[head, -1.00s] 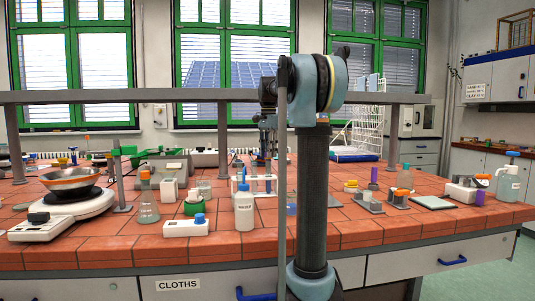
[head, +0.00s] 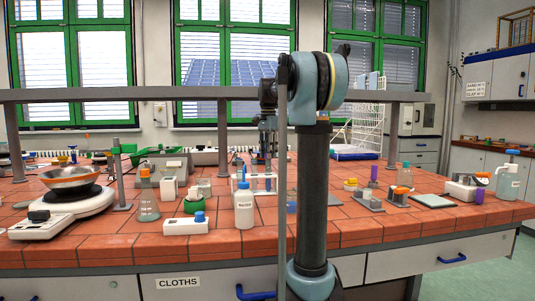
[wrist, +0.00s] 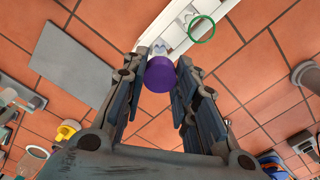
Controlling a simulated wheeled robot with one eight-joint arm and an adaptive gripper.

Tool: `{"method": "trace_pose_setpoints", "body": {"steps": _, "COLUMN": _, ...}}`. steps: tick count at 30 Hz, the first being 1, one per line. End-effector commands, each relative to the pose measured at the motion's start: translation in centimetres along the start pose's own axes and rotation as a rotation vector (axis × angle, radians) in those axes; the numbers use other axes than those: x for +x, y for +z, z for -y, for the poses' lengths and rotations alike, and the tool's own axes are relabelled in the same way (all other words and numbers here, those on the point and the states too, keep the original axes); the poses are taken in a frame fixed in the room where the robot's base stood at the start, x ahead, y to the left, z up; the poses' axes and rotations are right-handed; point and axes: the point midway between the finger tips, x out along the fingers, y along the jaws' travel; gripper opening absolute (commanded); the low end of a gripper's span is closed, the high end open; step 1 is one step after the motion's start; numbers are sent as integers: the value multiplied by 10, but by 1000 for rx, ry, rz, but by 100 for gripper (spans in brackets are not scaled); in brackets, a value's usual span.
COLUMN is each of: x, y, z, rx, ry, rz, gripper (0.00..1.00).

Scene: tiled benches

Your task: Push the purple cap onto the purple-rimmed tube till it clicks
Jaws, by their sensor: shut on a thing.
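In the wrist view the purple cap (wrist: 160,75) sits between the fingertips of my gripper (wrist: 160,78), which is shut on it. A small pale part shows just past the cap, next to a white rack (wrist: 180,22). I cannot tell whether it is the tube, and no purple rim is visible.
A white bottle (head: 244,206) and a white box with a blue knob (head: 186,224) stand in front of the rack. A balance with a metal bowl (head: 68,178) is at the left. A grey plate (wrist: 75,62) lies beside the rack in the wrist view.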

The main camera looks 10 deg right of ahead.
Motion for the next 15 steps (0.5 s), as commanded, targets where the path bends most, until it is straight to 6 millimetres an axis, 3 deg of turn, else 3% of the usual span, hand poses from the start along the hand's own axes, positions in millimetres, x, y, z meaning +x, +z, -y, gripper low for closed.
{"method": "trace_pose_setpoints", "body": {"steps": 15, "x": 10, "y": 0, "z": 0, "rx": 0, "ry": 0, "rz": 0, "gripper": 0}}
